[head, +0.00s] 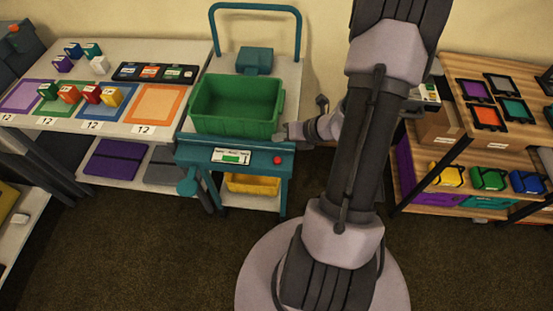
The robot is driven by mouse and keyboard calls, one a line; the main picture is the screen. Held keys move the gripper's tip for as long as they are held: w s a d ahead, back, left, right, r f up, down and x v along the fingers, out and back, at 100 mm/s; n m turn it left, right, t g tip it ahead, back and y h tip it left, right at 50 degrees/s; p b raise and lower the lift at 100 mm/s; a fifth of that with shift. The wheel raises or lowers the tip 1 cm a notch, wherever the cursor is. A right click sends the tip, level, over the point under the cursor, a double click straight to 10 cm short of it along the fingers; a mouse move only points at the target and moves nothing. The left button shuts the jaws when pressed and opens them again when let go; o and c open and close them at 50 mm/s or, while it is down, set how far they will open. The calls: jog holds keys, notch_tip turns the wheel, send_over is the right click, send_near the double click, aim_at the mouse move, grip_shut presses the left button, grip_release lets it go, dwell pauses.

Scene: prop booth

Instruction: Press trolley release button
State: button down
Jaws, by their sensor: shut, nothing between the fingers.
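The trolley (190,152) stands in the middle of the head view, with a teal front panel and a tall teal handle at the back. A small red button (277,160) sits at the right end of the front panel, beside a label plate with a green bar (230,156). My gripper (281,136) is shut and empty. It reaches in from the right to the trolley's front right corner, just above the red button in the picture. I cannot tell whether it touches the trolley.
A green bin (237,105) rests on the trolley top, close to my gripper. A yellow bin (252,186) is on its lower shelf. A table with coloured mats (157,105) and small boxes stands left. A wooden shelf (470,160) stands right. Open floor (130,250) lies in front.

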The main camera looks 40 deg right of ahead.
aim_at(280, 161)
notch_tip(280, 161, down, 8)
jog(key=b, duration=0.7)
jog(key=shift+f, duration=0.2)
dwell(1.4)
jog(key=shift+f+b, duration=0.4)
jog(key=shift+f+b, duration=0.4)
jog(key=shift+f, duration=0.05)
dwell(0.5)
jog(key=shift+r+p, duration=0.8)
jog(key=shift+r, duration=0.05)
notch_tip(280, 161, up, 5)
jog(key=p, duration=0.4)
jog(key=shift+r+p, duration=0.15)
jog(key=shift+p, duration=0.15)
